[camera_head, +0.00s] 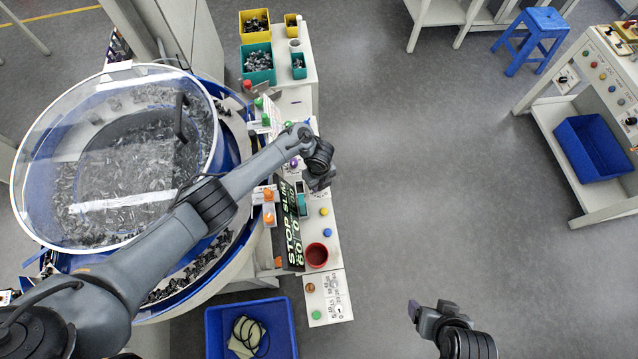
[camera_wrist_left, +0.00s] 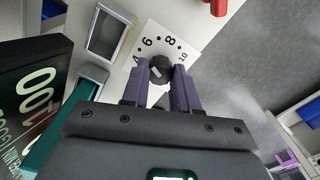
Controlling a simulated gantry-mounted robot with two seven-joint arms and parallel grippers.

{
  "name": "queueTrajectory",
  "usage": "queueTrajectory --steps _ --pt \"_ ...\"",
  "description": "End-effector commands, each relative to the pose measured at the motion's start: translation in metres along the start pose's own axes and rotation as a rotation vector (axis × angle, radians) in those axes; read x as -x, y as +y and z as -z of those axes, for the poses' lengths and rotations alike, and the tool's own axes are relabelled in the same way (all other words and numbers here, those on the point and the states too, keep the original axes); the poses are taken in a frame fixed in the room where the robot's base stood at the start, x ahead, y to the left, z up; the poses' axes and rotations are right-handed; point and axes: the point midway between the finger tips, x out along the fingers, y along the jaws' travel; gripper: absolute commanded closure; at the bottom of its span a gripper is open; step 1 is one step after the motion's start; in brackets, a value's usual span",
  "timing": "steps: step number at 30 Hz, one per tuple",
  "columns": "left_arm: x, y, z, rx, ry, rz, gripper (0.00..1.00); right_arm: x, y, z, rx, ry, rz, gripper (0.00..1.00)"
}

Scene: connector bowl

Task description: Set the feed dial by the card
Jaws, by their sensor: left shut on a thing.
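The feed dial is a dark round knob (camera_wrist_left: 160,68) on a white plate (camera_wrist_left: 186,42) printed 4, 6, 8, 10. My left gripper (camera_wrist_left: 162,82) is shut on the knob, one purple-grey finger on each side. The knob's pale mark is partly visible; its exact reading is unclear. In the head view my left gripper (camera_head: 319,180) is over the narrow panel bench and hides the dial. A small white card with print (camera_head: 268,117) stands farther back beside the bowl; its text is too small to read. My right gripper (camera_head: 416,311) hangs over open floor, its jaw opening unclear.
A large blue bowl feeder with a clear lid (camera_head: 120,150) fills the left. A black display (camera_head: 291,226) and red cup (camera_head: 316,255) are close to the dial. Blue bins lie on the floor (camera_head: 250,305) and the right bench (camera_head: 592,147). The middle floor is clear.

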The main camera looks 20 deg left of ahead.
Motion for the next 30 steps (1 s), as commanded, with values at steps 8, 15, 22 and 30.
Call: queueTrajectory --steps 8,15,22,30 --pt "0.0005 -0.0006 0.0003 -0.071 0.0 0.001 1.0 -0.004 0.0015 -0.0017 0.006 -0.001 -0.005 0.21" --pt "0.0008 -0.0006 0.0006 -0.08 0.0 0.001 1.0 -0.0041 0.0013 -0.0017 0.006 -0.001 -0.005 0.21" --pt "0.0009 -0.0007 0.0006 -0.079 0.001 0.001 0.67 -0.0039 0.0006 -0.0015 0.003 -0.001 -0.002 0.21" --pt "0.0005 -0.0004 0.0003 -0.077 0.0 0.001 0.46 -0.0039 -0.0007 -0.0012 -0.002 0.0 0.002 0.21"
